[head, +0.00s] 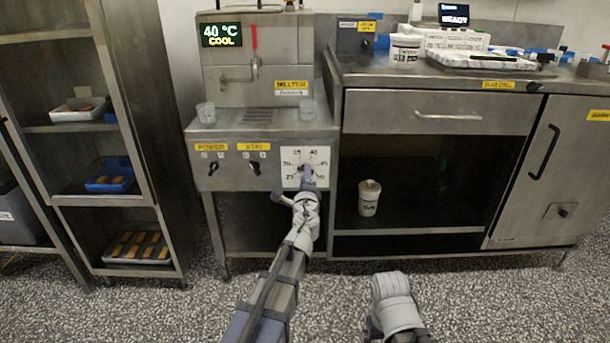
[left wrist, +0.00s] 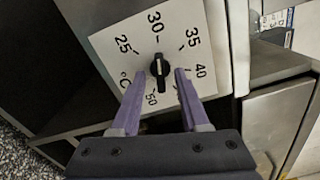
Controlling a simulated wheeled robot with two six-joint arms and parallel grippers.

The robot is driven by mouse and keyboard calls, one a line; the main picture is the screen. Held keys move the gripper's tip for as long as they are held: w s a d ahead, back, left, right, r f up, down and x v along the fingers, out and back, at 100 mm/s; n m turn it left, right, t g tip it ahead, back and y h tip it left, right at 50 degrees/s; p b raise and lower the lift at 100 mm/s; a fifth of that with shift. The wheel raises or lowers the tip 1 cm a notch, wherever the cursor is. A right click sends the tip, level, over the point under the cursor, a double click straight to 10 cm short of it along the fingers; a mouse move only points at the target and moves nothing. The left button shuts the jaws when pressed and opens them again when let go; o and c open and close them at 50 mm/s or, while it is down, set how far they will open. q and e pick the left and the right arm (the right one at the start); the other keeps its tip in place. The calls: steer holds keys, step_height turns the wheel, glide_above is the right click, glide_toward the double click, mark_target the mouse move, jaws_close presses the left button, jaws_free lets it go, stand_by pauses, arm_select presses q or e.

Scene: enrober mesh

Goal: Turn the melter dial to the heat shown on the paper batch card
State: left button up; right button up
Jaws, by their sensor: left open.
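The melter (head: 225,140) stands at the back, and its display (head: 221,35) reads 40 °C COOL. Its dial plate (head: 318,175) is white with numbers. In the left wrist view the black dial (left wrist: 160,68) has a white line that seems to point up near 30; the 45 is hidden. My left gripper (head: 306,172) is open in front of the dial. In the wrist view its purple fingertips (left wrist: 157,78) lie either side of the knob's lower part; contact is unclear.
Two clear cups (head: 206,112) stand on the melter's ledge, with power and stir knobs (head: 254,164) left of the dial. A shelf rack (head: 128,128) with trays is at the left. A white tub (head: 405,48) and a READY screen (head: 453,14) are at the right.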

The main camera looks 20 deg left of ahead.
arm_select(q)
steer(key=v, duration=0.6)
steer(key=shift+s, duration=0.15)
steer(key=shift+r, duration=0.1)
steer(key=s+d+f+n+g+h+p, duration=0.1)
steer(key=s+d+f+n+g+p, duration=0.2)
steer(key=s+d+n+g+p, duration=0.5)
steer(key=s+d+f+n+g+h+p, duration=0.15)
steer(key=s+g, duration=0.25)
steer(key=s, duration=0.7)
steer(key=s+d+f+n+g+h+p, duration=0.1)
steer(key=s+d+f+n+g+p, duration=0.35)
steer(key=s, duration=0.55)
step_height(320, 180, up, 38)
steer(key=g+p, duration=0.1)
steer(key=p, duration=3.6)
steer(key=shift+w+d, duration=0.2)
steer(key=shift+d, duration=0.25)
